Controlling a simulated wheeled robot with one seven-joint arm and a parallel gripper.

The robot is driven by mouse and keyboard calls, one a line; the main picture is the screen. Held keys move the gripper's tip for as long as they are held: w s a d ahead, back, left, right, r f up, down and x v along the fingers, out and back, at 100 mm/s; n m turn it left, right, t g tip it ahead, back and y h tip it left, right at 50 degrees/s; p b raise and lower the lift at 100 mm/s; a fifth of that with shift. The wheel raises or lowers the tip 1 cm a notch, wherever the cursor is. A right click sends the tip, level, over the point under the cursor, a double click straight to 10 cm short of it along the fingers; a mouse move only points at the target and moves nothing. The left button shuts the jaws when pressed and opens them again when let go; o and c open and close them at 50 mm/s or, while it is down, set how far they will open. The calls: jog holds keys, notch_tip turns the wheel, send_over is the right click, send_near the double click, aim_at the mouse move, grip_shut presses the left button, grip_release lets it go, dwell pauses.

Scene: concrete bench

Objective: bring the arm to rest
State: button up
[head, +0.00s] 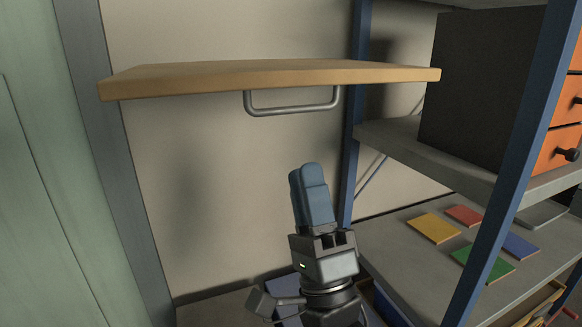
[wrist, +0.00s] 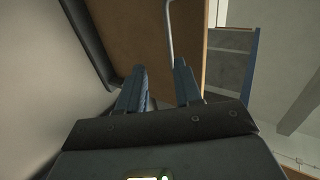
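My gripper (head: 307,172) points upward in the head view, its two blue fingers overlapping there. In the wrist view the fingers (wrist: 158,72) stand apart with a gap between them, and I see nothing held in it. A wooden panel (head: 200,78) lies nearly level above my gripper, with a grey bar handle (head: 293,110) on its lower side. My gripper is below the handle and apart from it in the head view. The panel (wrist: 140,35) and handle (wrist: 170,35) also show beyond the fingers in the wrist view.
Blue posts (head: 515,165) and grey shelves (head: 425,155) stand to the right. A dark cabinet with orange drawers (head: 560,150) is on the upper shelf. Yellow (head: 434,228), red (head: 464,214), green (head: 482,264) and blue (head: 519,246) flat pieces lie on the shelf below. A pale green surface (head: 40,190) is at left.

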jog(key=s+d+f+n+g+h, duration=0.2)
jog(key=s+d+f+g+h, duration=0.15)
jog(key=s+f, duration=0.6)
jog(key=s+d+f+n+g+h, duration=0.25)
jog(key=s+d+f+h, duration=0.2)
jog(key=s+f, duration=0.55)
jog(key=s+d+f+n+g, duration=0.1)
jog(key=s+d+n+g, duration=0.35)
jog(key=s, duration=0.55)
jog(key=s+d+f+n+g, duration=0.1)
jog(key=s+d+n+g, duration=0.25)
jog(key=s+n, duration=0.4)
notch_tip(320, 180, up, 34)
jog(key=s+m+p, duration=0.1)
jog(key=p, duration=3.2)
jog(key=shift+s+d+f+t+p, duration=0.2)
jog(key=shift+t+p, duration=0.1)
jog(key=shift+t, duration=0.1)
